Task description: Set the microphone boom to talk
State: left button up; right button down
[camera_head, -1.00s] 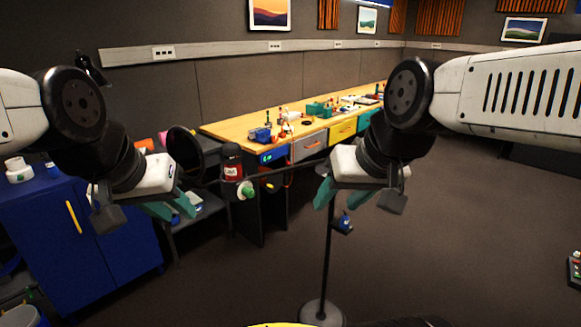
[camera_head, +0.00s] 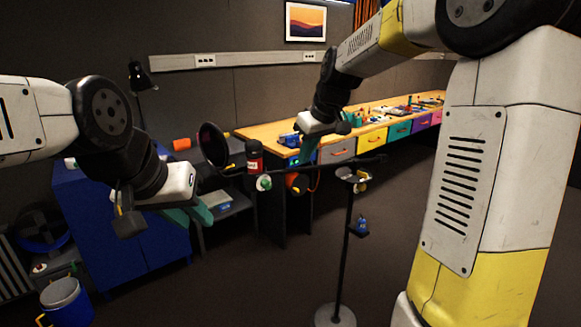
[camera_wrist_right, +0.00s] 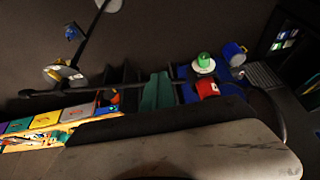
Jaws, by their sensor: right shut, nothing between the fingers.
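The microphone boom (camera_head: 325,164) is a thin dark bar on a pole stand (camera_head: 345,245). Its left end carries a round black pop filter (camera_head: 212,144), a red labelled cylinder (camera_head: 254,158) and a round white-and-green part (camera_head: 263,183). My right gripper (camera_head: 305,153) is shut and empty, its teal fingers pointing down close to the boom between the red cylinder and the pole. Contact cannot be told. In the right wrist view the fingers (camera_wrist_right: 157,92) overlap the bar (camera_wrist_right: 125,88). My left gripper (camera_head: 200,214) hangs left of and below the pop filter, apart from the boom.
A long wooden workbench (camera_head: 262,131) with coloured drawers and small items runs behind the boom. A blue cabinet (camera_head: 140,255) stands behind my left arm, with a blue bucket (camera_head: 66,300) at lower left. Dark floor (camera_head: 275,285) is clear around the stand's round base (camera_head: 335,316).

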aim_at(287, 170)
jog(key=x, duration=0.3)
jog(key=w+a+x, duration=0.1)
jog(key=x, duration=0.3)
jog(key=r+x, duration=0.1)
jog(key=x, duration=0.2)
jog(key=shift+w+a+f, duration=0.1)
jog(key=shift+w+a, duration=0.1)
jog(key=shift+w, duration=0.25)
jog(key=shift+w+a, duration=0.3)
jog(key=shift+w, duration=0.25)
